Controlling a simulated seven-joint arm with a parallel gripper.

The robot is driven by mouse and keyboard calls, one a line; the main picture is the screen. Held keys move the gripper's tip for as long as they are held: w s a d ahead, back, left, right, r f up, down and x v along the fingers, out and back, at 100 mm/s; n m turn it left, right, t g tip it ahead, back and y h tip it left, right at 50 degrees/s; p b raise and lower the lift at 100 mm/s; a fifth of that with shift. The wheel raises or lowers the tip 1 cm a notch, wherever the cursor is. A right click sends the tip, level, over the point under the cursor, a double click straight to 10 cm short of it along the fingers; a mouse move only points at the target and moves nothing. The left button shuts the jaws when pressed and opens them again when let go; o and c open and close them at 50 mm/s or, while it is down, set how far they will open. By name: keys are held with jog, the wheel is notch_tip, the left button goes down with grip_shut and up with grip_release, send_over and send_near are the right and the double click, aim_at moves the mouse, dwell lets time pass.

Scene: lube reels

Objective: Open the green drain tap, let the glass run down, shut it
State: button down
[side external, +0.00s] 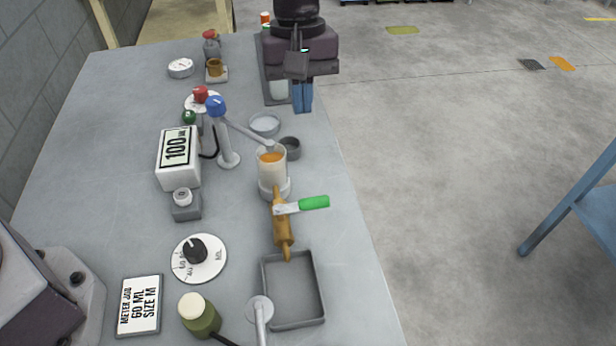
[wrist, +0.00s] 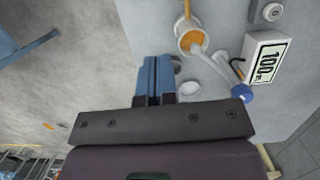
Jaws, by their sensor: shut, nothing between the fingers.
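The green drain tap handle (side external: 314,202) sticks out to the right from a brass tap body (side external: 282,222) below the glass. The glass (side external: 272,170) holds orange-brown liquid, with its level near the top; in the wrist view the glass (wrist: 191,38) is seen from above. A grey tray (side external: 293,290) with an empty floor lies below the tap's lower end. My gripper (side external: 302,108) is shut and empty at the far right edge of the bench, well away from the tap. Its blue fingers (wrist: 154,80) are together in the wrist view. The green handle is not visible in the wrist view.
A blue-topped post with a spout arm (side external: 222,130) reaches over the glass. A small dark cup (side external: 290,148) and a dish (side external: 265,124) lie between my gripper and the glass.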

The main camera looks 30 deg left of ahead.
jog(key=shift+f, duration=0.1)
send_near(301, 205)
jog(key=w+a+f, duration=0.2)
jog(key=w+f, duration=0.2)
jog(key=f, duration=0.2)
jog(key=shift+s+d+f, duration=0.35)
jog(key=shift+s+d, duration=0.25)
jog(key=shift+d, duration=0.05)
jog(key=shift+s+d+f, duration=0.35)
jog(key=shift+s+d, duration=0.25)
jog(key=shift+d, duration=0.1)
